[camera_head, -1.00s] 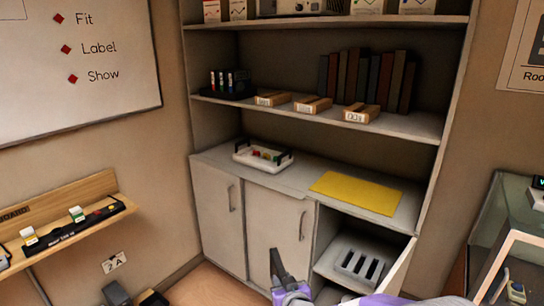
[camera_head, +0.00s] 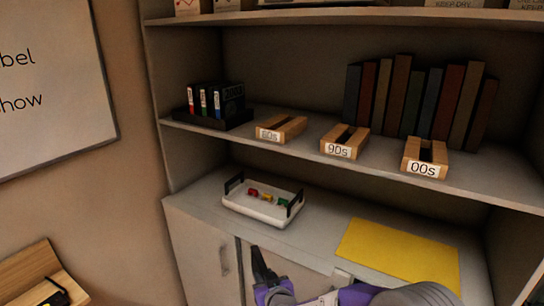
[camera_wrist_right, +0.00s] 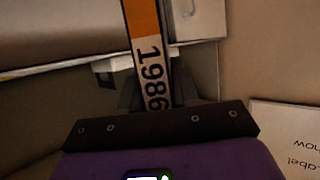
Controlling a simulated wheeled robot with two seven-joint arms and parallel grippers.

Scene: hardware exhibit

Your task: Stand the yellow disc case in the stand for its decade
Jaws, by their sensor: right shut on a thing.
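My right gripper (camera_head: 262,268) is low in the head view, in front of the cabinet. In the right wrist view it is shut on the yellow disc case (camera_wrist_right: 146,45), which shows as an orange-yellow strip with a white label reading 1986. The case is hard to make out in the head view. Three wooden slotted stands sit along the shelf edge: the left one (camera_head: 290,129) seems to read 80s, the middle one (camera_head: 354,135) 90s, the right one (camera_head: 425,150) 00s. Their slots look empty. My left gripper is out of view.
Dark disc cases (camera_head: 213,100) stand in a black tray left of the stands. Several books (camera_head: 420,95) stand behind the stands. Below, the counter holds a white tray (camera_head: 250,208) with small coloured pieces and a yellow mat (camera_head: 400,252).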

